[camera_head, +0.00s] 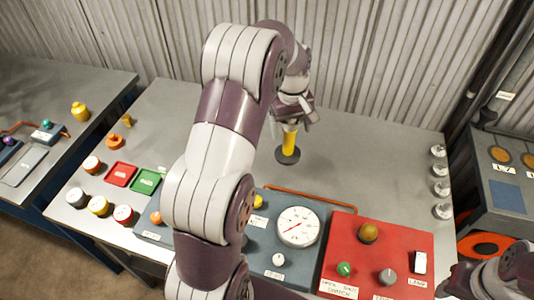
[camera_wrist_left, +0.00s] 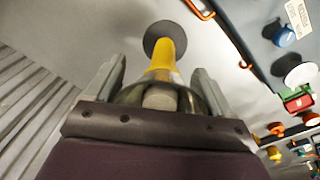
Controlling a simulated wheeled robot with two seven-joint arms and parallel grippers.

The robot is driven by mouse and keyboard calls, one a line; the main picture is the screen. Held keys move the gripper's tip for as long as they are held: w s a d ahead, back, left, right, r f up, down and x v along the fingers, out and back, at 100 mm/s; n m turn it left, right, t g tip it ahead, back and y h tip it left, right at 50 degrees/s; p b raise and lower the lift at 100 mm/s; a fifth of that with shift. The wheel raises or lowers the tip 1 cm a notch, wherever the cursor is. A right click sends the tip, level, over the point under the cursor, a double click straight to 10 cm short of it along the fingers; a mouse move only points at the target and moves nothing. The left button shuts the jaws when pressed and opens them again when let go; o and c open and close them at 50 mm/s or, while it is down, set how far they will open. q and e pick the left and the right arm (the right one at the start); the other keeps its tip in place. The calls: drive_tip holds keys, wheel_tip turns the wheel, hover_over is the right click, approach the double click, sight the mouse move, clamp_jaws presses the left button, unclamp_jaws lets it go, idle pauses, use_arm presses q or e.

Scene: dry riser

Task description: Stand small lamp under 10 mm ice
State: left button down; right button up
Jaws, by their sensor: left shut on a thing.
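My left gripper (camera_head: 292,112) points down over the rear middle of the grey table. It is shut on a yellow upright post with a pale top, which I take as the small lamp (camera_head: 289,143). A dark round disc (camera_head: 288,156) is at its lower end; I cannot tell whether it touches the table. In the left wrist view the lamp (camera_wrist_left: 164,58) is between the two fingers (camera_wrist_left: 158,88), with the dark disc (camera_wrist_left: 165,40) beyond. Several clear-grey pieces (camera_head: 441,188) line the table's right edge; labels are unreadable, so I cannot tell which is 10 mm ice.
A red panel (camera_head: 340,265) with knobs and a grey panel with a white dial (camera_head: 298,226) fill the front. Red (camera_head: 120,174) and green (camera_head: 146,181) trays and several small capped pots stand left. An orange cable (camera_head: 310,196) lies behind the panels. The right rear table is clear.

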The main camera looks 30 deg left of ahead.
use_arm(q)
drive_tip(key=s+a+f+p, duration=0.2)
drive_tip(key=s+a+f, duration=0.3)
drive_tip(key=f, duration=0.4)
drive_tip(key=shift+s+a+f, duration=0.15)
drive_tip(key=shift+s+a, duration=0.2)
drive_tip(key=shift+a, duration=0.35)
drive_tip(key=shift+f, duration=0.1)
unclamp_jaws()
drive_tip(key=shift+s+d, duration=0.1)
drive_tip(key=shift+s, duration=0.05)
